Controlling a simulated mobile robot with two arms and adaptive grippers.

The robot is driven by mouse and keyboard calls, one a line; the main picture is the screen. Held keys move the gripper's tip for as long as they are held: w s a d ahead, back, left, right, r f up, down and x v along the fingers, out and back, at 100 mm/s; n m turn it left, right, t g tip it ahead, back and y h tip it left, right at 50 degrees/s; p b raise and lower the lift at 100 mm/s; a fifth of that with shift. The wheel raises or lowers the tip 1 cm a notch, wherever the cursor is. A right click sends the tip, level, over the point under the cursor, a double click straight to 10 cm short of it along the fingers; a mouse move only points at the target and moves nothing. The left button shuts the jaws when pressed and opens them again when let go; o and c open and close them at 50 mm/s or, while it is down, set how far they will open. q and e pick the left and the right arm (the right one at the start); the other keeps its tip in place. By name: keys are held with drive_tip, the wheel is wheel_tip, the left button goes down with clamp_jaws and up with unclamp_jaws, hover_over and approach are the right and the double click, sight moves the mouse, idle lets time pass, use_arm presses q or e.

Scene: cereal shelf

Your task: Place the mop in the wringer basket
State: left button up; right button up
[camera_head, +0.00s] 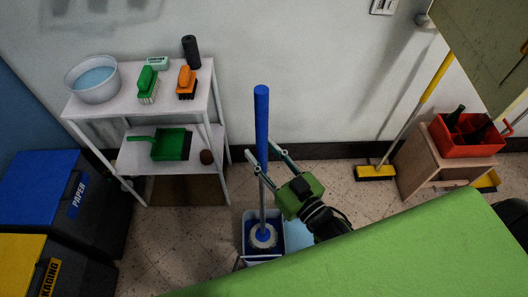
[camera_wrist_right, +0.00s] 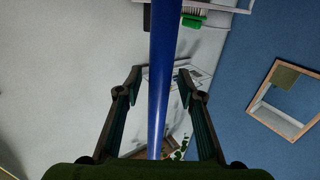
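The mop has a thick blue handle (camera_head: 262,115) and a thin grey lower pole, and stands nearly upright. Its round white-and-blue head (camera_head: 263,237) is at the dark blue left compartment of a pale blue bucket (camera_head: 263,260), which looks like the wringer basket. I cannot tell whether it touches the bottom. My right gripper (camera_head: 263,154) is open, its fingertips on either side of the pole. The right wrist view shows the blue handle (camera_wrist_right: 164,70) passing between the spread fingers (camera_wrist_right: 158,82), with gaps on both sides. My left gripper is not in view.
A white shelf (camera_head: 150,93) with a basin (camera_head: 93,78) and brushes stands left of the bucket. Blue (camera_head: 45,185) and yellow bins are at the far left. A broom (camera_head: 376,172) and a red crate (camera_head: 466,135) are at the right. A green surface (camera_head: 400,250) fills the foreground.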

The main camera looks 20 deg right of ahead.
drive_tip(key=shift+r, duration=0.15)
drive_tip(key=shift+s+d, duration=0.1)
drive_tip(key=shift+s, duration=0.15)
drive_tip(key=b+v, duration=0.1)
drive_tip(key=v, duration=1)
drive_tip(key=shift+s+b, duration=0.25)
drive_tip(key=shift+b, duration=0.1)
drive_tip(key=s+d+f+g+h, duration=0.1)
drive_tip(key=s+d+f+g, duration=0.15)
drive_tip(key=f, duration=0.95)
drive_tip(key=s+d+f+m+g+h, duration=0.1)
drive_tip(key=f+g+h, duration=0.15)
drive_tip(key=f, duration=0.95)
drive_tip(key=s+d+f+g, duration=0.1)
drive_tip(key=s+f+g, duration=0.15)
drive_tip(key=f, duration=0.95)
drive_tip(key=s+d+f+g+h, duration=0.2)
drive_tip(key=s+f+g, duration=0.7)
drive_tip(key=s+f, duration=1)
drive_tip(key=shift+s+f, duration=0.25)
drive_tip(key=shift+s, duration=0.05)
